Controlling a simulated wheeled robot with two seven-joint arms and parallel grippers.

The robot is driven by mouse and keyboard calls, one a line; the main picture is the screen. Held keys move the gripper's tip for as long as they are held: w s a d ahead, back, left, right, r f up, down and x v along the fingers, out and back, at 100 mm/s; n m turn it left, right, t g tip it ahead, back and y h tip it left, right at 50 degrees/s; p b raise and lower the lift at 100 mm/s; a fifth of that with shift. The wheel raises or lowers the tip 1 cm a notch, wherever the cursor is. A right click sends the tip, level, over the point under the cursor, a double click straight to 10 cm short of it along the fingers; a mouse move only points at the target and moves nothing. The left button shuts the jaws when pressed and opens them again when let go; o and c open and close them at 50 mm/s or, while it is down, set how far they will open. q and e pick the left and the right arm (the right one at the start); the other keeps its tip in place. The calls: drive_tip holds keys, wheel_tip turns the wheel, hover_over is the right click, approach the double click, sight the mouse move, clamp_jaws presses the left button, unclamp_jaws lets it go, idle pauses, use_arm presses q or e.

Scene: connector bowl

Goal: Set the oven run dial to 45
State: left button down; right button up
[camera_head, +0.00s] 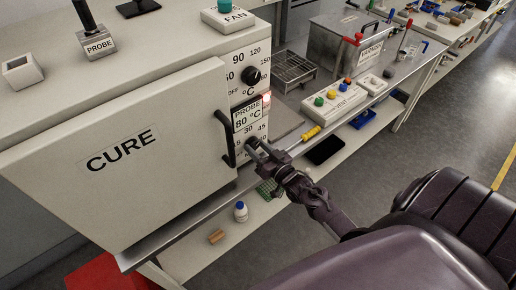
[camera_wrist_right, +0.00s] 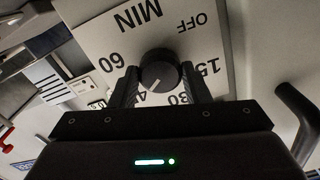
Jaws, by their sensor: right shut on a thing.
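The oven's run dial (camera_wrist_right: 160,72) is a round black knob on a white plate marked OFF, 15, 30, 60 and MIN. Its white pointer line aims down and left in the right wrist view, between the 30 and the 60. The 45 mark is hidden there by a finger; in the head view it shows on the plate (camera_head: 262,127). My right gripper (camera_head: 258,150) is shut on the dial, one finger on each side of it, as the right wrist view also shows (camera_wrist_right: 160,85). My left gripper is not in view.
The CURE oven door (camera_head: 120,160) is closed, with a black handle (camera_head: 223,138) left of the dial. A temperature knob (camera_head: 252,75) and a PROBE 80 °C display (camera_head: 248,117) sit above. A bench with a wire rack (camera_head: 293,70) and a button panel (camera_head: 345,97) extends right.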

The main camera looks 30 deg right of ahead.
drive_tip(key=shift+f, duration=0.1)
drive_tip(key=o, duration=1)
drive_tip(key=shift+c, duration=0.2)
drive_tip(key=s+b, duration=0.2)
drive_tip(key=s, duration=0.5)
drive_tip(key=shift+s+d, duration=0.3)
drive_tip(key=shift+s, duration=0.1)
